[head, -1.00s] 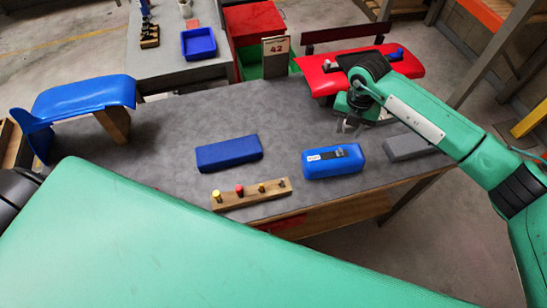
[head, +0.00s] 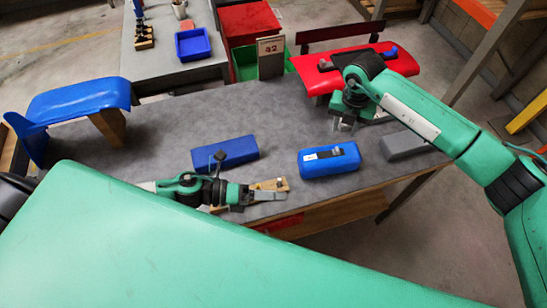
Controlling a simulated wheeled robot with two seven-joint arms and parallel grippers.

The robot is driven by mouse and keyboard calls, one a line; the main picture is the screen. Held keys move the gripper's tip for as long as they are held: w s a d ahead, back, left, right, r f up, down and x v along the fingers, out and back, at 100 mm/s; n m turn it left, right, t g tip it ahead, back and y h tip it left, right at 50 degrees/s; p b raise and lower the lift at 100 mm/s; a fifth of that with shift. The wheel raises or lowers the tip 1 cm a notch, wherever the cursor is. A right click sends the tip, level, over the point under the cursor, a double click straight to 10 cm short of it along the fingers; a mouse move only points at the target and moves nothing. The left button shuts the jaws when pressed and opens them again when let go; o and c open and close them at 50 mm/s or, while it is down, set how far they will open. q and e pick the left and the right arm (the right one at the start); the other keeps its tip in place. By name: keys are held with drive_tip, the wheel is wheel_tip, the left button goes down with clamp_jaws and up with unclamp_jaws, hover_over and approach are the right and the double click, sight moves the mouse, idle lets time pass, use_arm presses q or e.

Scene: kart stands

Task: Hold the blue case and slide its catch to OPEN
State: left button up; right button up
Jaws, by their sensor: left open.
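The blue case (head: 318,170) lies on the grey workbench, right of its middle. My left gripper (head: 276,197) is low over the front of the bench, left of the case and nearer to me. It is open, apart from the case and in front of a wooden peg strip.
A plain dark blue block (head: 228,151) lies left of the case, and a grey block (head: 405,146) lies right of it. The wooden peg strip (head: 270,184) is mostly hidden by my left gripper. Blue (head: 80,98) and red (head: 330,72) body panels flank the bench.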

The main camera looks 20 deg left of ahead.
sight(313, 161)
use_arm(q)
drive_tip(key=w+a+f+m+y, duration=0.1)
drive_tip(key=w+f+m, duration=0.2)
drive_tip(key=w, duration=0.2)
drive_tip(key=w+a+f+m+y, duration=0.1)
drive_tip(key=w+f+m, duration=0.1)
drive_tip(key=w+m, duration=0.2)
drive_tip(key=w+a+f+m+t+y, duration=0.1)
drive_tip(key=w+f+m, duration=0.2)
drive_tip(key=w, duration=0.3)
drive_tip(key=shift+a+f+m, duration=0.25)
drive_tip(key=shift+f+m, duration=0.1)
drive_tip(key=shift+m, duration=0.25)
drive_tip(key=x, duration=1.3)
drive_tip(key=shift+w+f, duration=0.1)
drive_tip(key=shift+f, duration=0.05)
